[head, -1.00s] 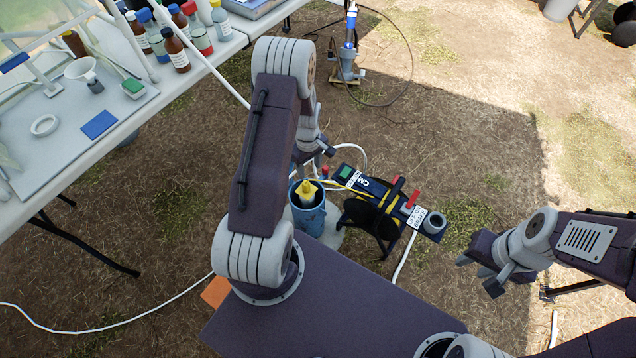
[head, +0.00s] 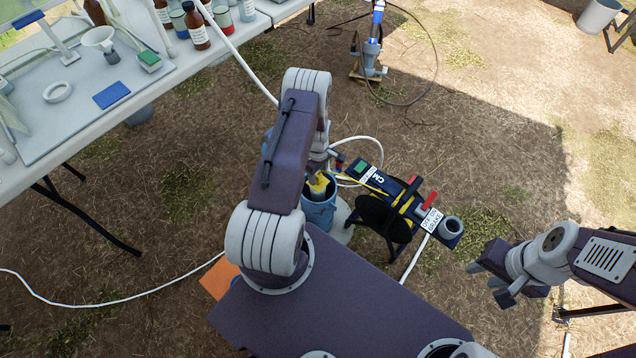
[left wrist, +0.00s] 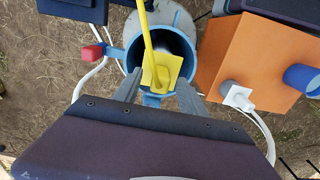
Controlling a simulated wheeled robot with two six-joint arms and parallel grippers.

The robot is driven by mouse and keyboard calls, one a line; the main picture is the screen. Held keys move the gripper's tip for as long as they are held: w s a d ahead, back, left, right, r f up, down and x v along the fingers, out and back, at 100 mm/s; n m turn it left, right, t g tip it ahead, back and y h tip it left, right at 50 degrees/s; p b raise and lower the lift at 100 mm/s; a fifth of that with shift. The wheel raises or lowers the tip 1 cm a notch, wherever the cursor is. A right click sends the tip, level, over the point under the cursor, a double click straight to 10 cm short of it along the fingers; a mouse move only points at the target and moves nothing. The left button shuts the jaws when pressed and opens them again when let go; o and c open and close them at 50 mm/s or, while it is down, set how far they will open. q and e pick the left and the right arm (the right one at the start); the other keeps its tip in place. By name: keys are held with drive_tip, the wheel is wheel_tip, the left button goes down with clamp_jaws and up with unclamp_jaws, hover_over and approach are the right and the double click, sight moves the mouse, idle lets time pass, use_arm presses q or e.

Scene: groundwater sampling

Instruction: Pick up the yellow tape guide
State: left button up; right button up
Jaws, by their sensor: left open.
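The yellow tape guide (head: 321,187) sits at the mouth of the blue well pipe (head: 319,212), just in front of my base. In the left wrist view, the guide (left wrist: 161,68) is a yellow plate at the pipe's near rim, with yellow tape running up from it. My left gripper (left wrist: 158,84) is open, its two grey fingers on either side of the guide's lower part; I cannot tell whether they touch it. In the head view my left gripper (head: 325,172) is partly hidden by its arm. My right gripper (head: 489,283) is open and empty at the right, above the ground.
A black tape reel (head: 378,213) with a red handle stands right of the pipe. A white hose (head: 362,139) curves behind it. An orange box (left wrist: 250,65) is close beside the pipe. A white table (head: 165,85) with bottles is at the upper left. Open ground lies right.

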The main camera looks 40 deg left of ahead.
use_arm(q)
drive_tip(key=shift+f, duration=0.7)
drive_tip(key=shift+c, duration=0.3)
clamp_jaws()
drive_tip(key=shift+r, duration=0.2)
